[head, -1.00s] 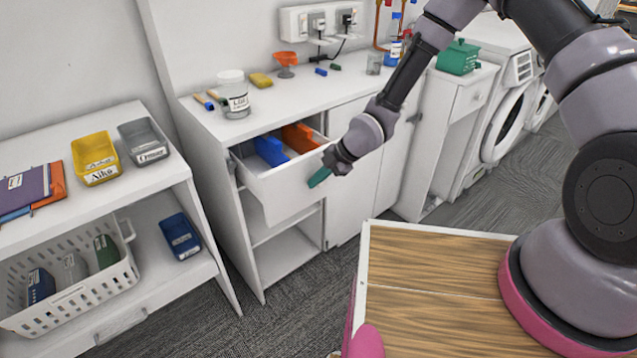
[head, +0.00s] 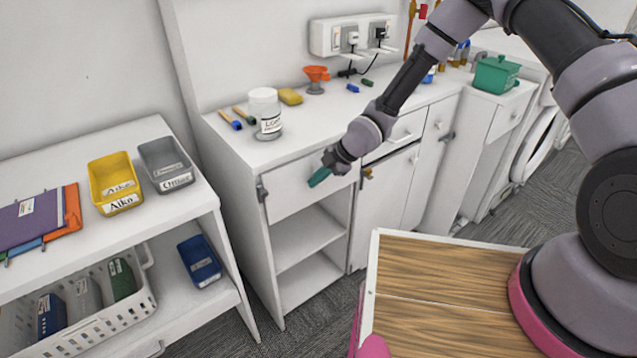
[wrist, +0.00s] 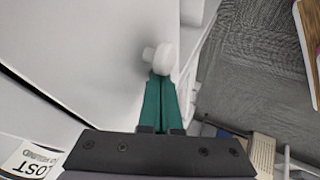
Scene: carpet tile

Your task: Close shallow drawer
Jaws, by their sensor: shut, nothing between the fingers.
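The shallow drawer (head: 293,189) is at the top of the white cabinet in the head view. Its front looks flush with the cabinet, and its inside is out of sight. My gripper (head: 319,177) is at the right part of the drawer front, with its green fingers shut and empty. In the wrist view the shut fingers (wrist: 161,101) point at a round white knob (wrist: 159,57) on the drawer front. The fingertips are at or very near the knob; I cannot tell whether they touch.
A white jar (head: 265,112), a yellow sponge (head: 290,96) and an orange funnel (head: 316,79) stand on the counter. Open shelves (head: 305,232) lie below the drawer. A shelf unit with a yellow bin (head: 116,184) is at left. My wooden-topped base is in front.

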